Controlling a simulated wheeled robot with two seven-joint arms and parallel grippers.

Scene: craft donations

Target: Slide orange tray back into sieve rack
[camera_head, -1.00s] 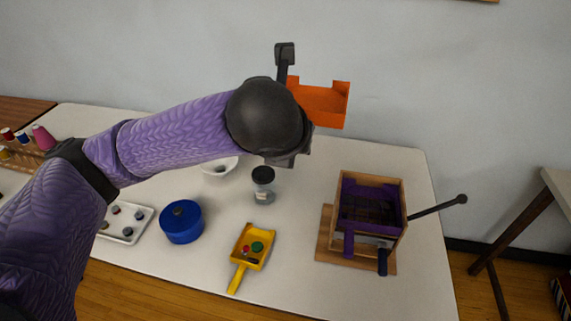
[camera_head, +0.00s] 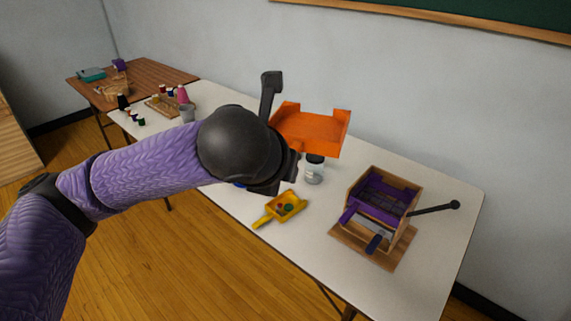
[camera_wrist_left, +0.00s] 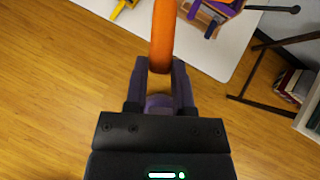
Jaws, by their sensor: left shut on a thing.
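An orange tray (camera_head: 318,128) is held up in the air above the white table, left of the sieve rack. My left gripper (camera_wrist_left: 158,80) is shut on the orange tray's handle (camera_wrist_left: 162,35) in the left wrist view; in the head view my own wrist hides the grip. The sieve rack (camera_head: 412,200) is a wooden frame on a wooden base (camera_head: 390,252), with a purple tray (camera_head: 384,196) in its upper part and a dark blue handle (camera_head: 374,243) at its front. It also shows at the top of the left wrist view (camera_wrist_left: 238,6). My right gripper is in no view.
A dark rod (camera_head: 435,208) sticks out from the rack's right side. A clear jar (camera_head: 314,172) and a yellow scoop (camera_head: 288,206) with small pieces stand left of the rack. A wooden thread rack (camera_head: 170,106) stands farther back. The table's front right is clear.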

